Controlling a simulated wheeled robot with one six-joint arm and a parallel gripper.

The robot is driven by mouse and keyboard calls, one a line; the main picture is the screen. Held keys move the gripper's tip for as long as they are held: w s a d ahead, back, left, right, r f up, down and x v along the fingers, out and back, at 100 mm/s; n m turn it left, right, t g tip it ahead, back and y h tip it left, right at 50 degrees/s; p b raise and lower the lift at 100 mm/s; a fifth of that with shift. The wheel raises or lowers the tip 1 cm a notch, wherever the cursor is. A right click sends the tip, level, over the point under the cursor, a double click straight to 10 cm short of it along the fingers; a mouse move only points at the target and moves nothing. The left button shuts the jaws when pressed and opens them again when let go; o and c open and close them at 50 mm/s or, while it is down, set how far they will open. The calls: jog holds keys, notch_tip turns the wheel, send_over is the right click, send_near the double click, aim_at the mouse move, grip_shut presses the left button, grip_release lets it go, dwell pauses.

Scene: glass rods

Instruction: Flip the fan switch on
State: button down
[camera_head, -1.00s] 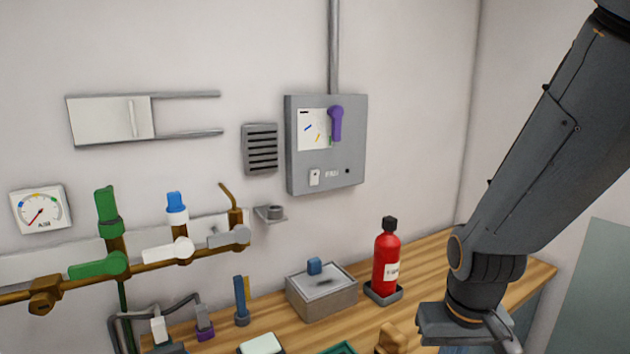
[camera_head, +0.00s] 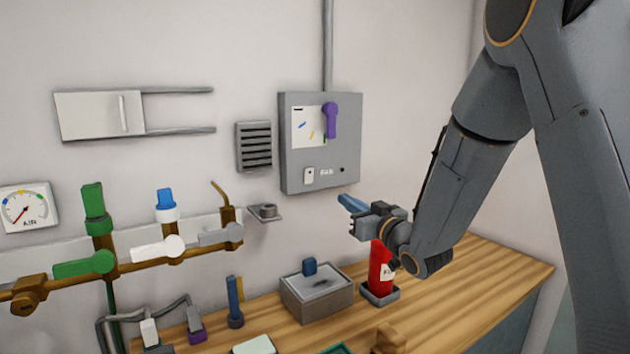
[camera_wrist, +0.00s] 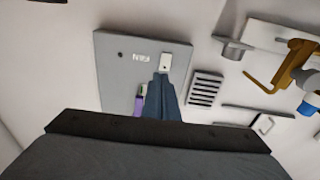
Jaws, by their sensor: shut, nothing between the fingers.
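The grey fan box (camera_head: 291,180) hangs on the wall with a purple lever (camera_head: 331,120) at its upper right. The small white fan switch (camera_head: 309,175) sits low on its face, left of the FAN label. My gripper (camera_head: 342,199) is shut and empty, just below the box's lower right in the head view. In the wrist view, which is upside down, the shut blue fingers (camera_wrist: 161,82) point at the box (camera_wrist: 115,75), with their tips close to the switch (camera_wrist: 165,60). I cannot tell whether they touch. The lever (camera_wrist: 139,103) is partly hidden behind the fingers.
A vent grille (camera_head: 255,147) and a small wall bracket (camera_head: 265,213) are left of and below the box. Brown piping with valves (camera_head: 165,247) runs further left. A red bottle (camera_head: 379,270) stands under my wrist, beside a grey lidded box (camera_head: 318,301).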

aim_at(310, 172)
jog(key=shift+s+a+r+n+y, duration=0.1)
jog(key=shift+a+r+n+y, duration=0.2)
jog(key=shift+a+r+y, duration=0.25)
jog(key=p+x, duration=0.5)
jog(key=x, duration=0.9)
jog(key=shift+r, duration=0.15)
jog(key=shift+d, duration=0.1)
